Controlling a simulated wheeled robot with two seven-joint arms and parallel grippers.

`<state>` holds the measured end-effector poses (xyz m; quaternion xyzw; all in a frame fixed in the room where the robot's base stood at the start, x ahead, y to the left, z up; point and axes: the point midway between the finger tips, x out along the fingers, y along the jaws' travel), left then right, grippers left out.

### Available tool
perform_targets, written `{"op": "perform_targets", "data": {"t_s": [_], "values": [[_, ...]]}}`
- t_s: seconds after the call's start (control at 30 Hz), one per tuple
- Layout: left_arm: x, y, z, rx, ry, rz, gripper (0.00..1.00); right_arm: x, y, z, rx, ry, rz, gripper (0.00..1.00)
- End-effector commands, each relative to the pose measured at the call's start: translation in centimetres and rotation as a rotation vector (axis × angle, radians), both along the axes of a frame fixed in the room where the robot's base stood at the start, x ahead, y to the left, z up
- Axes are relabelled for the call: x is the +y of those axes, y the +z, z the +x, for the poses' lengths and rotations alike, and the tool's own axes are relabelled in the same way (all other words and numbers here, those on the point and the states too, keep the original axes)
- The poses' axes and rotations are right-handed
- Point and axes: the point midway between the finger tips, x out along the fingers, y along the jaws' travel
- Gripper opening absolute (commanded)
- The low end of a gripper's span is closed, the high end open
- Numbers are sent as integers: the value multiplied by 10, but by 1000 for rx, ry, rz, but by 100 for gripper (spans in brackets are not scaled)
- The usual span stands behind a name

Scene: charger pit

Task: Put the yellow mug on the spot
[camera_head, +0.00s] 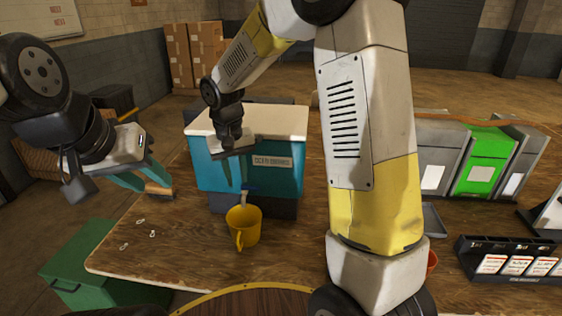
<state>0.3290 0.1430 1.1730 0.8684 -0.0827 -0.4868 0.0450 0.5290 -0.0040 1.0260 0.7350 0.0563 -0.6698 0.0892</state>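The yellow mug (243,228) stands upright on the wooden table (180,240), in front of the teal box with a white top (282,180). Its handle faces the front. My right gripper (235,184) points down above and behind the mug, in front of the teal box. Its fingers look apart with nothing between them, and it does not hold the mug. My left gripper (158,183) is over the table's left edge, well left of the mug. Its opening is hard to judge; a small brown block (159,190) shows by its fingertips. I cannot make out a marked spot.
A blue tap-like piece (249,189) sticks out just behind the mug. My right arm blocks the table's middle right. Grey and green bins (482,163) and a dark card rack (510,262) stand at right. Small pale bits (140,221) lie at left; the front left is mostly clear.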

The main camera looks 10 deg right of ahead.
Motion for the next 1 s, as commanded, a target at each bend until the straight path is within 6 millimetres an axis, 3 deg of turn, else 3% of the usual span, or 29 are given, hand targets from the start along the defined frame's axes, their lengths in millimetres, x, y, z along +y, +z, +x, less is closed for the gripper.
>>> {"op": "perform_targets", "data": {"t_s": [0.03, 0.2, 0.4, 0.6, 0.7, 1.0], "values": [[0, 0, 0, 0, 0, 0, 36, -17, 25, -9, -33, -17, 23, 26], [0, 0, 0, 0, 0, 0, 36, -64, 83, -52, -124, -53, 94, 26], [0, 0, 0, 0, 0, 0, 36, -108, 127, -115, -246, -92, 177, 26], [0, 0, 0, 0, 0, 0, 36, -131, 145, -171, -364, -118, 245, 26], [0, 0, 0, 0, 0, 0, 36, -136, 146, -188, -403, -123, 265, 26], [0, 0, 0, 0, 0, 0, 36, -138, 146, -201, -434, -125, 281, 26]]}}
